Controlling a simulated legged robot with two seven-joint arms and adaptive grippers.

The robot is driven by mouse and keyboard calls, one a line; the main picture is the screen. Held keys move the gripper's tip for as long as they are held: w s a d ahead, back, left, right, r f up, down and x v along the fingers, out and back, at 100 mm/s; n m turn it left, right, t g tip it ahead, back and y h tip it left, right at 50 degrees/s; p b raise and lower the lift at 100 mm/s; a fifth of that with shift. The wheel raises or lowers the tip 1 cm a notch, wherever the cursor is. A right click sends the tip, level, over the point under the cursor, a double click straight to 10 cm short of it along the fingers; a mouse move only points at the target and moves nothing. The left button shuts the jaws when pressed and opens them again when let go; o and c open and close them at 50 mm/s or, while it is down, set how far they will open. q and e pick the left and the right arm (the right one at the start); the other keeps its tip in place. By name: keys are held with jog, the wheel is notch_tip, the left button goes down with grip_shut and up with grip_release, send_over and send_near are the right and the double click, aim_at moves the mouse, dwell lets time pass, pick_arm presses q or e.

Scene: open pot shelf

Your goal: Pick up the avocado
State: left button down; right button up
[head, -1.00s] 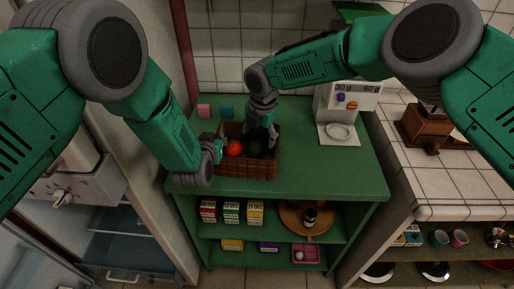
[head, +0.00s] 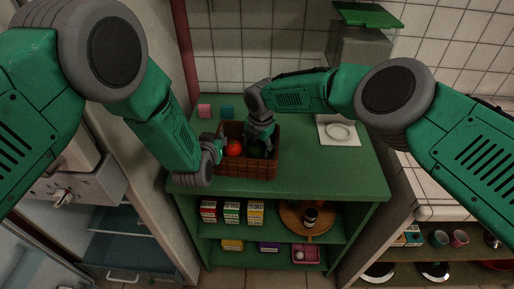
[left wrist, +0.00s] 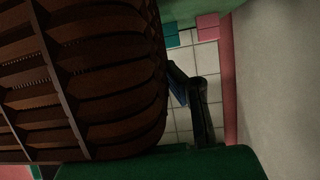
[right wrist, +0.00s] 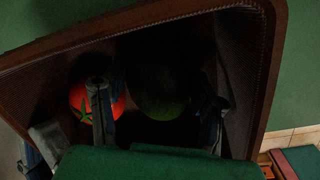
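The avocado (right wrist: 160,92) is dark green and lies inside a brown woven basket (head: 246,169) on the green shelf unit's top. My right gripper (head: 258,148) reaches down into the basket from above. In the right wrist view its two fingers stand on either side of the avocado, apart from each other; contact is too dark to tell. My left gripper (head: 216,150) is at the basket's left end. In the left wrist view one of its fingers shows beside the basket wall (left wrist: 100,80); the other is hidden.
A red tomato (right wrist: 84,100) lies beside the avocado, close to a right finger; it also shows in the head view (head: 235,148). Pink (head: 204,111) and teal (head: 227,112) blocks stand behind the basket. A white plate (head: 340,132) is at the right. The top's middle right is clear.

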aim_at(257, 142)
jog(key=shift+c, duration=0.6)
jog(key=shift+r, duration=0.5)
notch_tip(257, 142, up, 9)
jog(key=shift+r, duration=0.1)
pick_arm(q)
jog(key=c, duration=1.6)
grip_release()
jog(key=shift+c, duration=0.2)
